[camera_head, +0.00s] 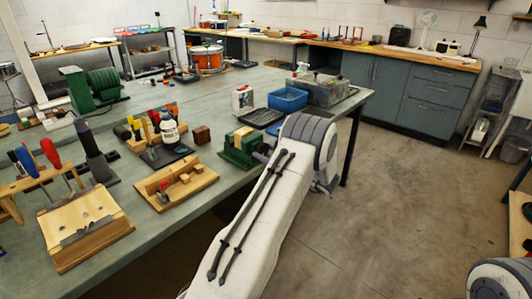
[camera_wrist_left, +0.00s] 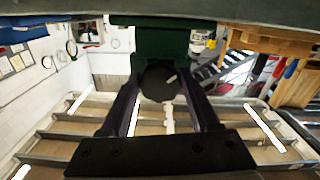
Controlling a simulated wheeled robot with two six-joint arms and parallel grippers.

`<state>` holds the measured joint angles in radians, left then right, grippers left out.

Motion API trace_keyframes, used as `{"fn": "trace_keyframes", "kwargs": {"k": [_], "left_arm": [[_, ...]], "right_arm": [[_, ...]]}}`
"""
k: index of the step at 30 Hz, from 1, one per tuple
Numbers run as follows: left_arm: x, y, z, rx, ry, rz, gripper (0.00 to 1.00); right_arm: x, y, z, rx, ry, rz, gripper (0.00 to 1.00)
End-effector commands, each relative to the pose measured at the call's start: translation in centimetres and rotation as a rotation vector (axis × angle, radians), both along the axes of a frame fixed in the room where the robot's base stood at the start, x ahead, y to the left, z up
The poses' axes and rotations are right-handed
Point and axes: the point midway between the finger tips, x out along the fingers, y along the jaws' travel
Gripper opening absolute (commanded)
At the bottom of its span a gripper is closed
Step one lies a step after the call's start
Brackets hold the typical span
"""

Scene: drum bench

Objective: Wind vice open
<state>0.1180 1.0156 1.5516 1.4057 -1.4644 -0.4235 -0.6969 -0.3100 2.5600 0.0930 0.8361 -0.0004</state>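The green vice (camera_head: 238,150) stands at the near edge of the bench, with a pale wooden piece at its jaws. In the left wrist view the vice's dark green body (camera_wrist_left: 162,45) is at top centre, with a round dark knob (camera_wrist_left: 160,82) facing me. My left gripper (camera_wrist_left: 160,88) has one finger on each side of this knob; I cannot tell if they press on it. In the head view my left gripper (camera_head: 262,154) is at the vice's right side, mostly hidden by my arm. My right gripper is not in view.
A wooden tray with blocks (camera_head: 176,185) lies left of the vice on the green bench (camera_head: 185,222). A black tray (camera_head: 261,118), a blue bin (camera_head: 288,99) and a grey crate (camera_head: 325,90) stand behind it. Open floor lies to the right.

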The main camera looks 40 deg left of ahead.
Motion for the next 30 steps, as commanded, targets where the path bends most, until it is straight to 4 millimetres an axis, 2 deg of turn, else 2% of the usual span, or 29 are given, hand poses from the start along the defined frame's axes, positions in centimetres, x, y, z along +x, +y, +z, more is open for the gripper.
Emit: {"fn": "trace_keyframes", "kwargs": {"k": [8, 14, 30], "left_arm": [[0.0, 0.0, -0.1, -0.002, -0.03, -0.001, 0.07], [0.1, 0.0, -0.3, -0.009, -0.127, -0.001, 0.07], [0.3, 0.0, -0.4, -0.046, -0.616, -0.001, 0.07]], "right_arm": [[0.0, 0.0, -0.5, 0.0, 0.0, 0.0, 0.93], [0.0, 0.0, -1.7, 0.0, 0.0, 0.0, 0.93], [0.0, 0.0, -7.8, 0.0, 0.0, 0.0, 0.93]]}}
